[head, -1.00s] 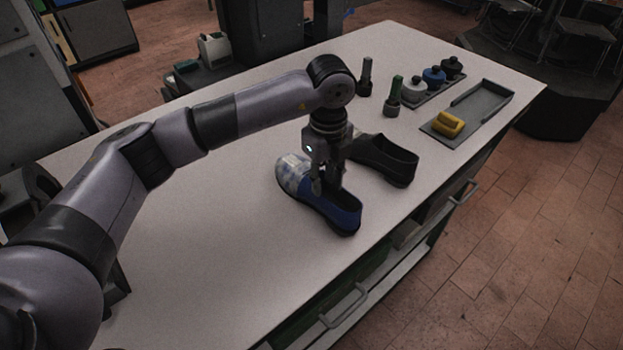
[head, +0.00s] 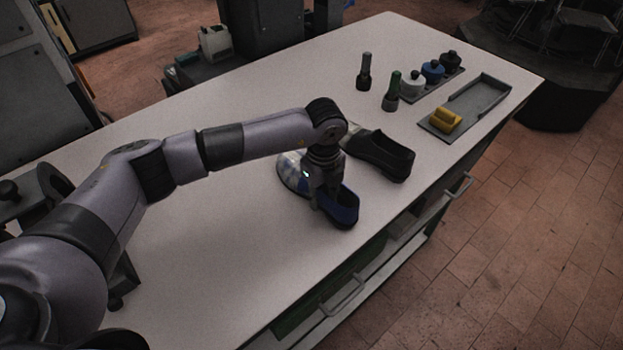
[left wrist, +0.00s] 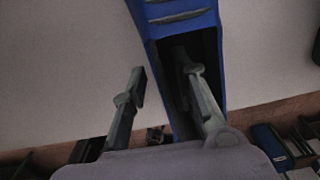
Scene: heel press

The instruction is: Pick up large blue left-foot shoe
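The blue shoe (head: 347,212), with a pale patterned toe, lies on the white table (head: 225,255), its heel toward the near right edge. My left gripper (head: 322,204) points down over the shoe's opening and hides part of it. In the left wrist view, the gripper (left wrist: 163,72) is open. One finger is outside the shoe's (left wrist: 183,32) left side wall and the other is inside the opening, with the wall between them. Whether either finger touches the wall is unclear. My right gripper is not in view.
A black shoe (head: 381,157) lies close behind and right of the blue one. Two dark bottles (head: 391,92) (head: 365,72), several small jars (head: 412,82) and a grey tray (head: 490,93) with a yellow block (head: 445,120) stand at the far right.

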